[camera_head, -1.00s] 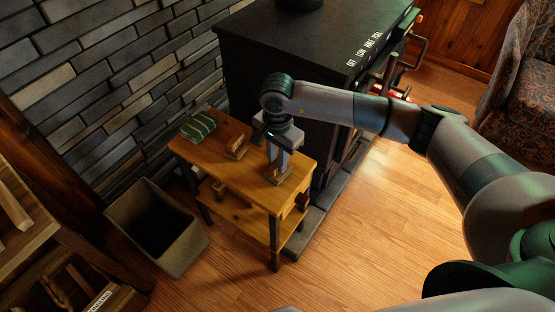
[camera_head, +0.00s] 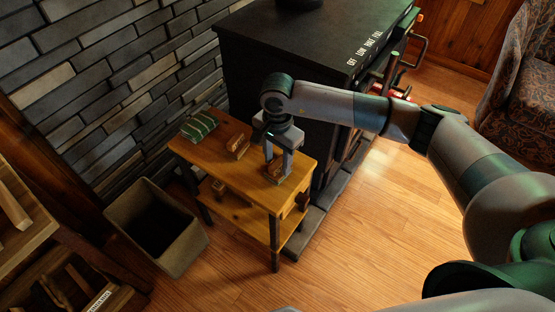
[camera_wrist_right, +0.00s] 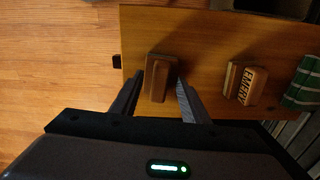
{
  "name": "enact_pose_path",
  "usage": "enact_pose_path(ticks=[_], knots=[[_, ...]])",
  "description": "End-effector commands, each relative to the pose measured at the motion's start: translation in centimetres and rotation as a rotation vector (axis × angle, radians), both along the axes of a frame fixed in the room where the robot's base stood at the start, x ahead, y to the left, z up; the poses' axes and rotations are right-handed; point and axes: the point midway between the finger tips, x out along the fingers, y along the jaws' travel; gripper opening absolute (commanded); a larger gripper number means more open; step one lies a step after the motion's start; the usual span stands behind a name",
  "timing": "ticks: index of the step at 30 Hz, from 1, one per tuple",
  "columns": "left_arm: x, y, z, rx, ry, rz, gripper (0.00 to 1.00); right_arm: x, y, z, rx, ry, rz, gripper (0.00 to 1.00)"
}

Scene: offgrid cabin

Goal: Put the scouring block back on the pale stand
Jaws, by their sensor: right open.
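My right gripper (camera_head: 279,170) is open, low over the right end of a wooden table. A brown block (camera_head: 273,170) is between its fingers. In the right wrist view this block (camera_wrist_right: 157,80) lies between the spread fingertips (camera_wrist_right: 157,90), with a gap at the right finger. What lies under the block is hidden, and I cannot make out a pale stand there. A second brown block (camera_wrist_right: 249,86) with lettering like EMERY and a paler strip along one side sits farther along the tabletop; it also shows in the head view (camera_head: 238,146). My left gripper is not in view.
The wooden table (camera_head: 215,165) has a lower shelf with small items. A green striped cloth (camera_head: 198,126) lies at its far left end. A black stove (camera_head: 290,60) stands close behind, a grey bin (camera_head: 158,225) at left. Open floor lies in front.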

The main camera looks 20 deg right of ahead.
Motion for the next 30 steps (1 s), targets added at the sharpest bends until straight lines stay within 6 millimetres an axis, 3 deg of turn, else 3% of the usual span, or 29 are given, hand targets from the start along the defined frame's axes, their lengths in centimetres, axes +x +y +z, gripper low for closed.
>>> enact_pose_path(ticks=[4, 24, 30], knots=[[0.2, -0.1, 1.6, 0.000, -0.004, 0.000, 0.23, 0.0, 0.0, 0.0, 0.000, 0.000, 0.000, 0.41], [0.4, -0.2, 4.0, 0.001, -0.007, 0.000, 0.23, 0.1, 0.0, 13.4, 0.001, -0.004, 0.001, 0.41], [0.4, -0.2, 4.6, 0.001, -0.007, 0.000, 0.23, 0.1, 0.0, 16.2, 0.001, -0.002, 0.000, 0.41]])
